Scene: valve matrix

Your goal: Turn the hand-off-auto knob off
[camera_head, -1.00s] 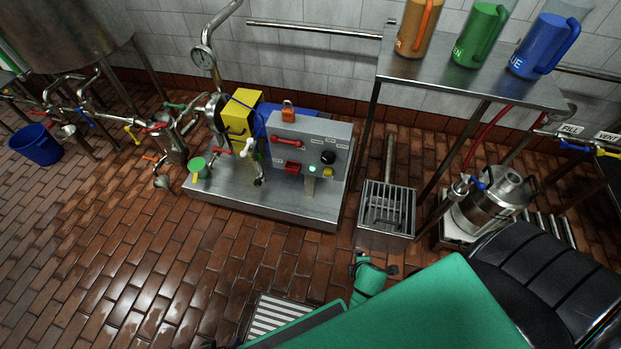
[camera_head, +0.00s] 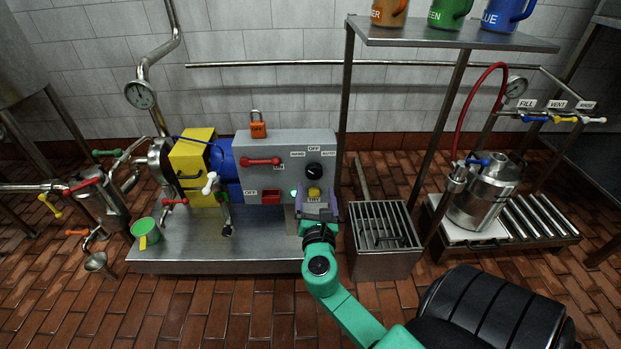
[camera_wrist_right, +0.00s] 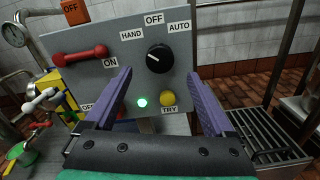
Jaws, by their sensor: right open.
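The hand-off-auto knob (camera_head: 314,170) is a round black knob at the upper right of the grey control panel (camera_head: 283,152). In the right wrist view the knob (camera_wrist_right: 159,58) sits below the labels HAND, OFF and AUTO; its small white mark lies on the left side, toward HAND. My right gripper (camera_wrist_right: 158,76) is open, with purple fingers spread to either side below the knob and nothing between them. In the head view the right gripper (camera_head: 316,203) is in front of the panel's lower right, below the knob. My left gripper is not in view.
A yellow TRY button (camera_wrist_right: 168,98) and a lit green lamp (camera_wrist_right: 142,102) are just below the knob. A red ON handle (camera_wrist_right: 80,55) is to the left, under an orange padlock (camera_head: 258,127).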

